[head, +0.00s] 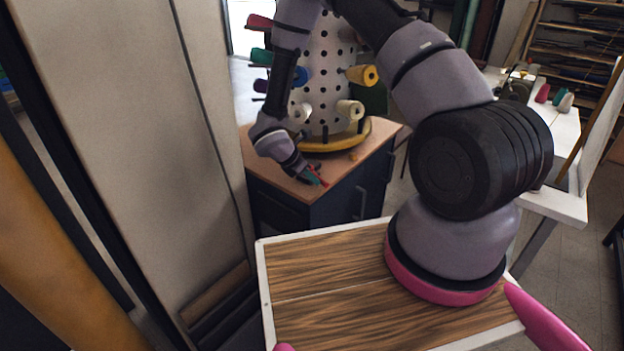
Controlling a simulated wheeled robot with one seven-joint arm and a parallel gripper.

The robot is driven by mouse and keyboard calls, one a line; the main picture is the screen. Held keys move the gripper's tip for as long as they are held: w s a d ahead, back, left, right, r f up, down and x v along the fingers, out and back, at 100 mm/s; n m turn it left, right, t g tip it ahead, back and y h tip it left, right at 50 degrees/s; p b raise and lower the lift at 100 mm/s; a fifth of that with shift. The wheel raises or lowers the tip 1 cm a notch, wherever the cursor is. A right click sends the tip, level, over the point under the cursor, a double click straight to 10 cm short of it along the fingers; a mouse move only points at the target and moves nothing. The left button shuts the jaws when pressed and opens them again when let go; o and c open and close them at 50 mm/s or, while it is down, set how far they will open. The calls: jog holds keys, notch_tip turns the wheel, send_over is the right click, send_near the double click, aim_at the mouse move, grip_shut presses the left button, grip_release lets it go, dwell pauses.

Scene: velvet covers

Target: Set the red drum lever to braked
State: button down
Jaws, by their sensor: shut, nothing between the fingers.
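The drum (322,68) is a white perforated cylinder with coloured spools on pegs. It stands on a round yellow base (352,138) on a dark cabinet with a wooden top (268,170). My gripper (313,176) is shut with nothing held, low over the front edge of that top, in front of the drum. A small red part (322,182) shows right at the fingertips; it may be the red lever, but it is too small to tell its setting or whether the fingers touch it. My arm hides part of the drum's left side.
A small yellow piece (354,156) sits on the cabinet top right of my gripper. A tall pale panel (130,120) stands close on the left. A white table (560,135) with coloured spools is at right, shelves (580,45) behind it. Floor shows between cabinet and table.

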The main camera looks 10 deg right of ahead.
jog(key=shift+d+n+t, duration=0.4)
jog(key=shift+d+n, duration=0.05)
jog(key=shift+n, duration=0.15)
jog(key=shift+d+n+t+y, duration=0.45)
jog(key=shift+d+n, duration=0.3)
jog(key=shift+n, duration=0.25)
jog(key=shift+w+d+n+t+y, duration=0.3)
jog(key=shift+d+n+t, duration=0.15)
jog(key=shift+d+n, duration=0.25)
jog(key=shift+w+d, duration=0.6)
jog(key=shift+d, duration=0.2)
jog(key=shift+w+d, duration=0.6)
jog(key=shift+d, duration=0.2)
jog(key=shift+w+d, duration=0.1)
jog(key=shift+r, duration=0.1)
